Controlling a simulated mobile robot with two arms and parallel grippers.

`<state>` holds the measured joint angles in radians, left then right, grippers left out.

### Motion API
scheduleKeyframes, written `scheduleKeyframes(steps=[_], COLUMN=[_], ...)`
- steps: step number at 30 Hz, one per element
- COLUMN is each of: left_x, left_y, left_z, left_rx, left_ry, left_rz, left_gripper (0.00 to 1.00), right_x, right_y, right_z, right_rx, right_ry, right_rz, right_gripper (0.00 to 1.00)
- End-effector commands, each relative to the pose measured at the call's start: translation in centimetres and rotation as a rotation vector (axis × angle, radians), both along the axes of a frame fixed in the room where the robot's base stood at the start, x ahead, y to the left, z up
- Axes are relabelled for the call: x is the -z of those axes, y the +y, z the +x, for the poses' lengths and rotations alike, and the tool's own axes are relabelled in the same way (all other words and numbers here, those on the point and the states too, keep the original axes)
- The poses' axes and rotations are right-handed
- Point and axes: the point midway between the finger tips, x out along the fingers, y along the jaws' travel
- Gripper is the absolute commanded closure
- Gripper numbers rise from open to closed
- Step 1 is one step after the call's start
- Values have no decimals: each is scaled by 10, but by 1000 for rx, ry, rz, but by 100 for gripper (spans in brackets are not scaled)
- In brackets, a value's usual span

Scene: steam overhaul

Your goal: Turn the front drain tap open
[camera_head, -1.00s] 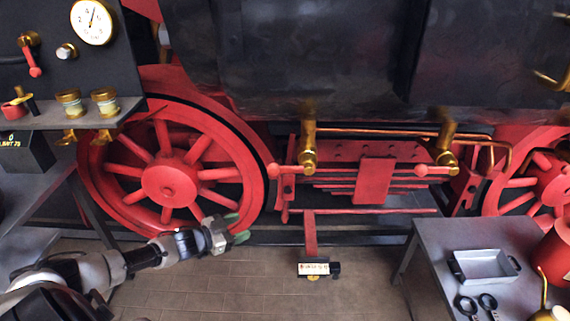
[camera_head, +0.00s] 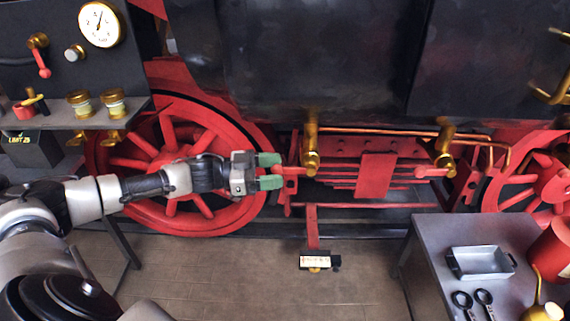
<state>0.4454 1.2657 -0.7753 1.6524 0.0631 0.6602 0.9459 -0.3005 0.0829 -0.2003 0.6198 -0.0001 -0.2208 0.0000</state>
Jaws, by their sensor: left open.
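Two brass drain taps hang below the dark cylinder: a left one (camera_head: 311,158) and a right one (camera_head: 444,156). Which is the front one cannot be told from any readable mark. Each has a red lever; the left tap's lever (camera_head: 292,170) points left, and the right tap's lever (camera_head: 428,172) also points left, both about level. My left gripper (camera_head: 269,171) is open, with green fingertips above and below the level of the left lever's end. The knob there is partly hidden, and contact cannot be told. My right gripper is not in view.
A red spoked wheel (camera_head: 125,163) stands behind my left arm. A small sign (camera_head: 315,262) hangs on a red post below the taps. A grey table (camera_head: 432,240) with a metal tray (camera_head: 482,277) is at lower right. A shelf (camera_head: 60,119) with brass cups is at left.

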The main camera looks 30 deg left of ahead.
Motion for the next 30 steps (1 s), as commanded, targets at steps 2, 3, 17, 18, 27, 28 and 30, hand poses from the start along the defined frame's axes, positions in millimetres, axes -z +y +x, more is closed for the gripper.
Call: scheduleKeyframes(steps=[2, 3, 17, 18, 27, 28, 30], left_x=[-3, -3, 1, 1, 1, 1, 1], left_y=[-10, -13, -23, -23, -23, -23, -23], left_z=[8, 11, 18, 18, 18, 18, 18], left_rx=[0, -1, -1, -1, -1, -1, -1], left_ry=[-3, -2, 0, 0, 0, 0, 0], left_rz=[-3, -1, 1, 1, 1, 1, 1], left_gripper=[43, 43, 45, 51, 97, 100, 100], right_x=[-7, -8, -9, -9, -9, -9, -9], right_y=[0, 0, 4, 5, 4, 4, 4], right_z=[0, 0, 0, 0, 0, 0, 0], right_rx=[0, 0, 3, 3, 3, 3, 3], right_ry=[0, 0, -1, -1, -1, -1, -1], right_rz=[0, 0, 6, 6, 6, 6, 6], right_gripper=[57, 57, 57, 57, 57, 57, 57])
